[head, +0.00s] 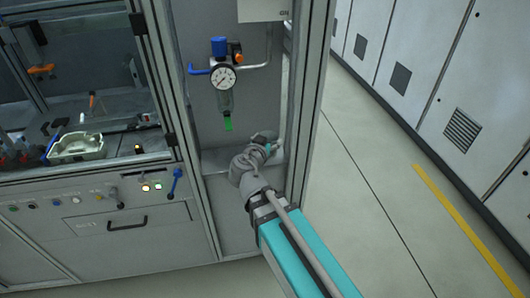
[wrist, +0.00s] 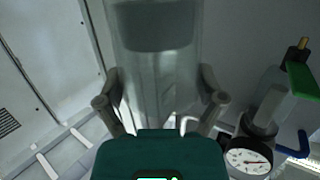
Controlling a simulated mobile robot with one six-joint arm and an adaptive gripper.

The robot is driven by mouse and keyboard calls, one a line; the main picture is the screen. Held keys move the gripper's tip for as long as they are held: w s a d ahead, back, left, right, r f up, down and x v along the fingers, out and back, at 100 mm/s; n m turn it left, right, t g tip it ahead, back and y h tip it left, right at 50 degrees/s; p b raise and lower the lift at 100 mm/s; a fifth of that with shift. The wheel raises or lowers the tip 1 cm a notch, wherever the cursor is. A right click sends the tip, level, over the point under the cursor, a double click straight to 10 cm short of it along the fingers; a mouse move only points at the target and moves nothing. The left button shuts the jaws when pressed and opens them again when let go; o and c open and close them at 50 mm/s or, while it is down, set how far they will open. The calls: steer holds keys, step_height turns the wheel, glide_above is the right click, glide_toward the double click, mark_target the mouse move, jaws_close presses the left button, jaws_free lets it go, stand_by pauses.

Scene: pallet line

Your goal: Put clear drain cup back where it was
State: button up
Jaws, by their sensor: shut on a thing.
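The clear drain cup (wrist: 160,75) is a see-through cylinder with a dark grey band. It stands upright in the wrist view, between the two fingers of my gripper (wrist: 162,97), which is shut on it. In the head view my gripper (head: 268,143) is low in the cabinet bay, right of and below the filter unit; the cup cannot be made out clearly there. The filter unit (head: 225,85) has a blue knob, a round gauge (head: 223,77) and a bowl with a green tip (head: 228,125). The gauge also shows at the lower right in the wrist view (wrist: 249,161).
The bay has a ledge (head: 215,158) below the filter unit and a frame post (head: 308,110) close on the right of my arm. Floor on the right is clear.

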steer(key=shift+w, duration=0.15)
steer(key=w+a+f+b, duration=0.1)
steer(key=w+f+b, duration=0.8)
steer(key=w, duration=0.4)
steer(key=shift+a, duration=0.3)
stand_by(0.3)
steer(key=shift+w+f+b, duration=0.35)
steer(key=shift+f+b, duration=0.5)
steer(key=shift+f, duration=0.05)
steer(key=shift+f+b, duration=1.1)
steer(key=shift+b, duration=0.05)
steer(key=shift+f, duration=0.2)
